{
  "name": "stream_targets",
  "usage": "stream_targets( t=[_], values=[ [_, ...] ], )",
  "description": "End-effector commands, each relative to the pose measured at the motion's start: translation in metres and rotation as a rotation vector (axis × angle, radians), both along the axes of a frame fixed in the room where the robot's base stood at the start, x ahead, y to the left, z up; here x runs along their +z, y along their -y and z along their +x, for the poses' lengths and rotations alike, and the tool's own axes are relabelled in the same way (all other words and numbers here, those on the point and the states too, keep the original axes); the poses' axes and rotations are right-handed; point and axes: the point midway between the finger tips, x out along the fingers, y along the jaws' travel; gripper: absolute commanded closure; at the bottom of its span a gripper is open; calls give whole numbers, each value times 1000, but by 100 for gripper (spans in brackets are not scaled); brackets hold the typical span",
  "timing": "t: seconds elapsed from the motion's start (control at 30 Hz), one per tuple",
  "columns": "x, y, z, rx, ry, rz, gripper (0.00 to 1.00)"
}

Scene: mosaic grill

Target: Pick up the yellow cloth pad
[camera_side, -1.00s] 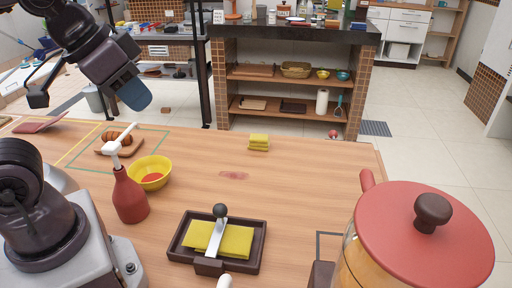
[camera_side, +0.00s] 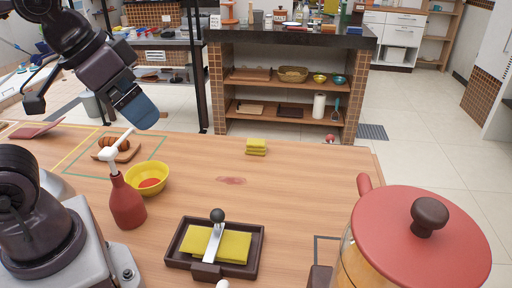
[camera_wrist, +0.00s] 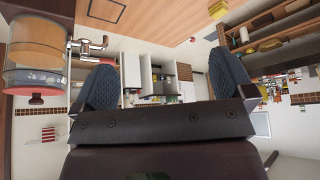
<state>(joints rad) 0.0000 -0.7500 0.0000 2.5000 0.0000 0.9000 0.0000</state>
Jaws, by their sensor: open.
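A yellow cloth pad (camera_side: 225,246) lies folded in a dark tray (camera_side: 256,258), under a metal press bar with a black knob (camera_side: 217,216), in the side view. A small stack of yellow cloth pads (camera_side: 256,146) sits near the table's far edge. My gripper (camera_side: 140,112) is in the air at upper left, well away from both and holding nothing. In the wrist view my gripper (camera_wrist: 168,68) shows its two blue fingers spread wide with nothing between them. A small yellow item (camera_wrist: 218,10) shows at that view's top edge; I cannot tell which it is.
A red bottle (camera_side: 127,200) with a white nozzle and a yellow bowl (camera_side: 147,178) stand at left. A cutting board with bread (camera_side: 118,152) lies behind them. A large red-lidded dispenser (camera_side: 415,245) fills the front right. The table's middle is mostly clear.

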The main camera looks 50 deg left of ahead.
Motion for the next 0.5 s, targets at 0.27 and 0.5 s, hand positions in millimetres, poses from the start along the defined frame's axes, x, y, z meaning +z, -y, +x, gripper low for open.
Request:
stream_targets(
  t=[0.27, 0.5],
  values=[
    [-15, 0, 4, -3, -78, -4, 0],
    [-47, -12, 50, 51, -272, -35, 0]
  ],
)
